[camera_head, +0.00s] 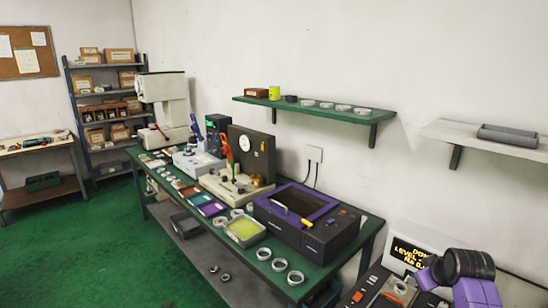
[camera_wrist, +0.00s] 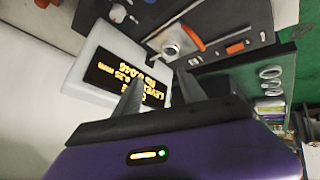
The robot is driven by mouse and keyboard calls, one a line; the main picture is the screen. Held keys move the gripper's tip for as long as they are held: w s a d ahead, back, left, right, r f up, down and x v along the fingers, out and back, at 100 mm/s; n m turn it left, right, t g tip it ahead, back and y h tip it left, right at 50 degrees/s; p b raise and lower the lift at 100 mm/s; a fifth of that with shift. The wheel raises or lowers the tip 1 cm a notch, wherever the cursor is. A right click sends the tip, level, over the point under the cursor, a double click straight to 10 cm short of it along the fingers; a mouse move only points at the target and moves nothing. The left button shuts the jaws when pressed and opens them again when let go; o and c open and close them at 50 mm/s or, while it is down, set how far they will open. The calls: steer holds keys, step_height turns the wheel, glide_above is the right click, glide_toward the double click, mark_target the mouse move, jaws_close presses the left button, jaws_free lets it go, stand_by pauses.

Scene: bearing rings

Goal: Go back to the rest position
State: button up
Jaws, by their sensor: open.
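My gripper (camera_wrist: 160,82) shows in the wrist view with its two grey fingers apart and nothing between them. Behind the fingers is a white display box (camera_wrist: 82,62) with yellow text on a black screen. In the head view my purple and black arm is at the lower right, in front of the same display box (camera_head: 432,238). The fingers cannot be made out clearly there. Several silver bearing rings (camera_head: 295,277) lie on the front right of the green bench (camera_head: 330,268). Rings also show at the right of the wrist view (camera_wrist: 270,72).
A dark machine with a purple-framed lid (camera_head: 305,220) stands on the bench beside a tray with a yellow-green base (camera_head: 244,230). A green wall shelf (camera_head: 330,113) holds several rings. A grey bin (camera_head: 507,135) sits on a pale shelf at right. Green floor at left is clear.

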steer(key=s+a+f+m+t+h+b, duration=0.1)
steer(key=s+a+f+m+t, duration=0.2)
steer(key=s+a+t, duration=0.85)
steer(key=s+a+r+g+y+b, duration=0.1)
steer(key=s+a, duration=0.4)
steer(key=s, duration=0.8)
steer(key=s+a+r+g+y, duration=0.1)
steer(key=s+a, duration=0.4)
steer(key=s, duration=0.8)
steer(key=s+a+r+n+g+y+b, duration=0.1)
steer(key=s+a, duration=0.5)
steer(key=s, duration=0.8)
steer(key=shift+r+g+b, duration=0.35)
steer(key=shift+r+g, duration=0.3)
steer(key=shift+r, duration=0.2)
steer(key=shift+a, duration=0.1)
